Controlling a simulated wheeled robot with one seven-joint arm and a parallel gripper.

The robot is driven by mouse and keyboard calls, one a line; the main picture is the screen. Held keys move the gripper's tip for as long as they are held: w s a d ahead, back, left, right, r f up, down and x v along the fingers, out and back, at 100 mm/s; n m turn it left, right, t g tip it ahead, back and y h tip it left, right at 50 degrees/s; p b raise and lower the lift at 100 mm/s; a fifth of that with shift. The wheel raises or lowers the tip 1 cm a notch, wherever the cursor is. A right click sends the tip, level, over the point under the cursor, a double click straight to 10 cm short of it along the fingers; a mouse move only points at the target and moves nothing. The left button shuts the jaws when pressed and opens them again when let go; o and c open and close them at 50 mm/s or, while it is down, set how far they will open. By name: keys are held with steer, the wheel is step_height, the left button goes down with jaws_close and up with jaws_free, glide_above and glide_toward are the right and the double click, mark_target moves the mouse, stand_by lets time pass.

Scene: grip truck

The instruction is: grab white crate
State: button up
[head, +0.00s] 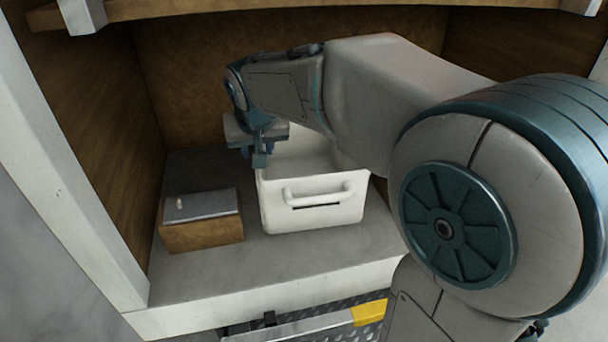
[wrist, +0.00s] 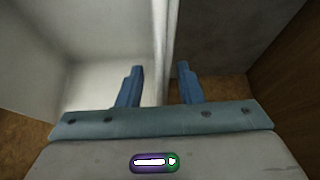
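The white crate (head: 312,210) stands on a grey shelf inside a wooden compartment, with its front handle (head: 318,193) facing out. My gripper (head: 257,155) is at the crate's left side wall, pointing down. In the wrist view, my gripper (wrist: 160,67) is open, with one blue finger on each side of the wall (wrist: 166,45). Gaps show between the fingers and the wall. My arm hides the crate's back right part in the head view.
A small wooden box (head: 202,234) with a grey metal lid (head: 201,204) stands left of the crate on the shelf (head: 260,266). Wooden walls close in the left, back and right. A wooden board (head: 200,8) runs above. Bare shelf lies in front of the crate.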

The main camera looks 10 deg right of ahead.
jaws_close()
stand_by(1.5)
